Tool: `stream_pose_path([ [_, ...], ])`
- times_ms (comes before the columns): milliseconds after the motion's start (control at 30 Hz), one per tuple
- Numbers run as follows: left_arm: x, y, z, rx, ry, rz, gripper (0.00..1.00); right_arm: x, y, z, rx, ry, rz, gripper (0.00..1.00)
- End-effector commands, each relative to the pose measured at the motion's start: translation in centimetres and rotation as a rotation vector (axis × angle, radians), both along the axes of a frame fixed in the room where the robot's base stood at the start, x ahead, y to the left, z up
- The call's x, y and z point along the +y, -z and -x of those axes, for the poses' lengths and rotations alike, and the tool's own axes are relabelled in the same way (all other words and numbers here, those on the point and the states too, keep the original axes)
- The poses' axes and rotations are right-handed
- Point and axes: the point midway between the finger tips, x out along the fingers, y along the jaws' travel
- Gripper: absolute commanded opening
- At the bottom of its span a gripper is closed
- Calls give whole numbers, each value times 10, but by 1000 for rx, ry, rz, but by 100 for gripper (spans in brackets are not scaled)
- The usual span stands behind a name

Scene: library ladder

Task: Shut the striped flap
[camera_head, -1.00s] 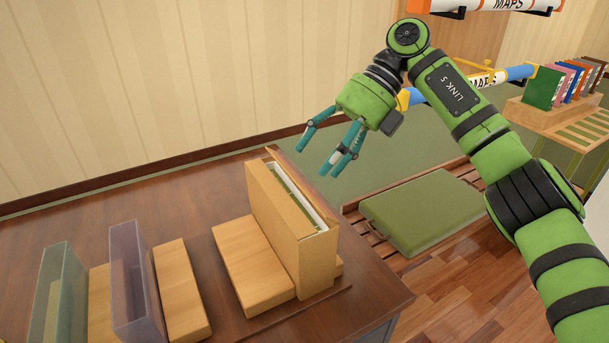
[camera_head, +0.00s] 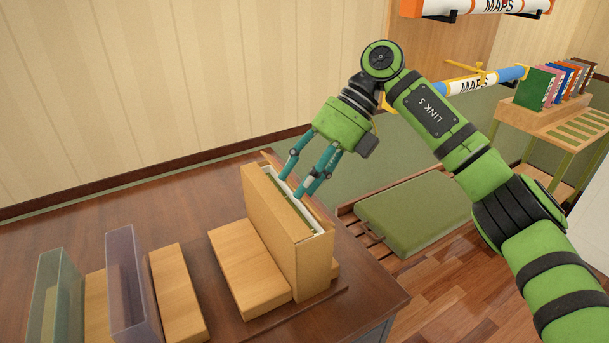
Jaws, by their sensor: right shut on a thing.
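I cannot make out a striped flap for certain. A tall tan wooden box (camera_head: 272,232) stands near the right end of the dark table, with a narrow open top. A green and white item shows inside it, and a thin brown panel (camera_head: 316,211) rises along its far side. My right gripper (camera_head: 296,185) is at this open top, its teal fingers pointing down. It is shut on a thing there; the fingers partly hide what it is. My left gripper is not in view.
Wooden blocks (camera_head: 247,268) and clear upright holders (camera_head: 127,280) stand left of the box on the table (camera_head: 80,220). A green cushion (camera_head: 415,208) on a slatted bench lies beyond the right edge. Books (camera_head: 540,88) stand on a rack at right.

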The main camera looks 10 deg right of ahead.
Motion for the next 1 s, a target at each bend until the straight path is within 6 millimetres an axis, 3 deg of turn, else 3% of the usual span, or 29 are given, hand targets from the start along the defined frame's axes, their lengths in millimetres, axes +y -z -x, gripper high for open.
stream_pose_path([
  [100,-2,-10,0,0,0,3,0,3,-1,2,-29,-5,78,14],
  [367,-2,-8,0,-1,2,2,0,3,3,2,-32,-4,94,14],
  [400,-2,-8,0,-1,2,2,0,3,3,2,-32,-4,94,54],
  [433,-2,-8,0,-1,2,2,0,3,3,2,-32,-4,94,66],
  [467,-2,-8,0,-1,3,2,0,3,3,2,-32,-4,94,71],
  [833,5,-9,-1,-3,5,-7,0,2,0,1,-35,-2,91,71],
  [1000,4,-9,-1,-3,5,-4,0,-9,-18,-4,-37,2,92,71],
])
